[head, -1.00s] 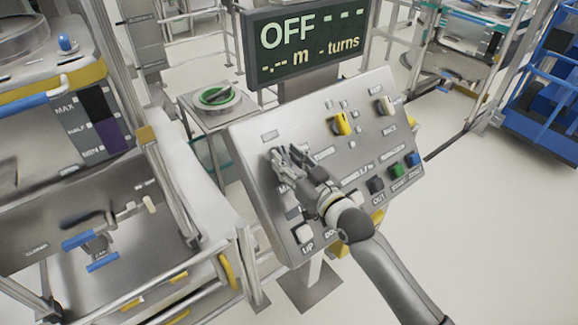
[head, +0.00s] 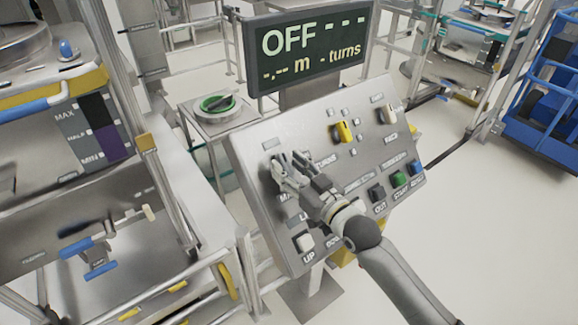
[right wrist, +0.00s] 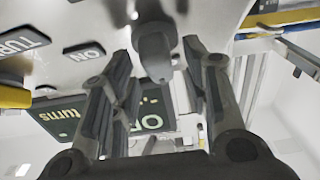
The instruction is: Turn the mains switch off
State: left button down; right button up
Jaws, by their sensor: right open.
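The sloped grey control panel (head: 262,213) stands in the middle of the head view. My right gripper (head: 283,168) is at its upper left part, over the mains switch, whose label is partly covered. In the right wrist view a grey switch lever (right wrist: 155,52) sits between the two spread fingers of my right gripper (right wrist: 158,90), with gaps visible beside it. Its exact angle is hard to read, and in the head view the gripper hides most of it. The display (head: 312,45) above the panel reads OFF, with dashes and "turns". My left gripper is out of view.
A stand with a green-ringed dial (head: 217,104) is behind left. A steel machine fills the left side.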

jog(key=v, duration=1.1)
jog(key=shift+s, duration=0.2)
jog(key=s+d+f+m+g+h, duration=0.1)
jog(key=s+d+f+g+h, duration=0.15)
jog(key=s+f, duration=0.3)
jog(key=s+d+f+m+g+h, duration=0.2)
jog(key=s+f+h, duration=0.2)
jog(key=f, duration=0.3)
jog(key=s+d+f+m+g+h, duration=0.1)
jog(key=s+d+f+g+h, duration=0.15)
jog(key=s+d, duration=0.4)
jog(key=s+d+f+m+g+h, duration=0.2)
jog(key=s+d+f+g, duration=0.15)
jog(key=s, duration=0.65)
notch_tip(320, 180, down, 27)
jog(key=a+g+b, duration=0.1)
jog(key=g+b, duration=0.1)
jog(key=s+d+f+n+g+b, duration=0.1)
jog(key=s+d+f, duration=0.2)
jog(key=s+f, duration=1.4)
jog(key=shift+s+f, duration=0.2)
jog(key=shift+f, duration=0.6)
